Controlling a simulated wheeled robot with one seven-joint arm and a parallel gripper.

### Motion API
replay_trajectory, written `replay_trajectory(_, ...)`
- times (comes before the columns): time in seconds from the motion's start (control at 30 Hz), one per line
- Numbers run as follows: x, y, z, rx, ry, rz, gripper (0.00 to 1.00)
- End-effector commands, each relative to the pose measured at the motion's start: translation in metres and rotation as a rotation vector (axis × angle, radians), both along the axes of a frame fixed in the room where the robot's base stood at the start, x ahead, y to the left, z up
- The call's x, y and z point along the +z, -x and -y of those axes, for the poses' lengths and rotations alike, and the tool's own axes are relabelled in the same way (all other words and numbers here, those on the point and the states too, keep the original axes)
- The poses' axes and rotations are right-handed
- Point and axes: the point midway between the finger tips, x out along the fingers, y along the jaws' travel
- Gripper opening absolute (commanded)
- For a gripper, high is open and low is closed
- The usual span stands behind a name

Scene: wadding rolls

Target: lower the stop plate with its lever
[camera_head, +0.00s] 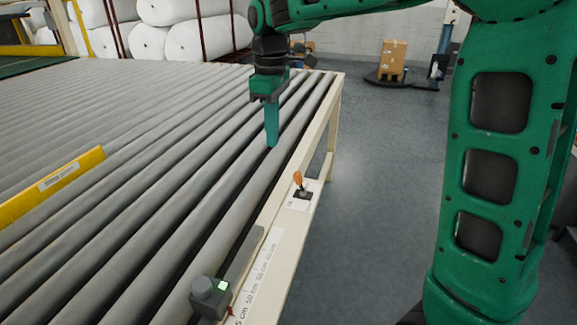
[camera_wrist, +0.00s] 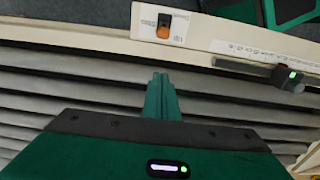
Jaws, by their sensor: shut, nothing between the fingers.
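The lever (camera_head: 298,180) has an orange handle and stands on a white plate on the cream side rail of the roller table. In the wrist view the orange lever (camera_wrist: 163,27) sits on its labelled plate, just beyond my fingertips. A yellow plate with a white label (camera_head: 55,187) stands up across the rollers at the left; I take it for the stop plate. My gripper (camera_head: 271,143) points down over the rollers, left of and behind the lever, apart from it. Its green fingers are closed together and empty, as the wrist view also shows (camera_wrist: 161,80).
A grey device with a lit green display (camera_head: 210,296) sits on the rail near the front, beside a centimetre scale (camera_head: 262,265). White wadding rolls (camera_head: 180,38) lie at the back. A carton (camera_head: 392,58) stands behind on the floor. The floor right of the rail is clear.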

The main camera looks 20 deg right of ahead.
Motion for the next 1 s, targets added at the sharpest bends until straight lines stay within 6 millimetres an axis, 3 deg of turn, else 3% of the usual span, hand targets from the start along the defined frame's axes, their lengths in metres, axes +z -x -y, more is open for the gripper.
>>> replay_trajectory(0.37,-0.007,0.000,0.003,-0.007,0.000,0.000,0.00)
replay_trajectory(0.9,-0.100,0.001,0.003,-0.009,0.001,-0.002,0.00)
replay_trajectory(1.0,-0.096,0.008,0.015,-0.013,0.000,0.002,0.00)
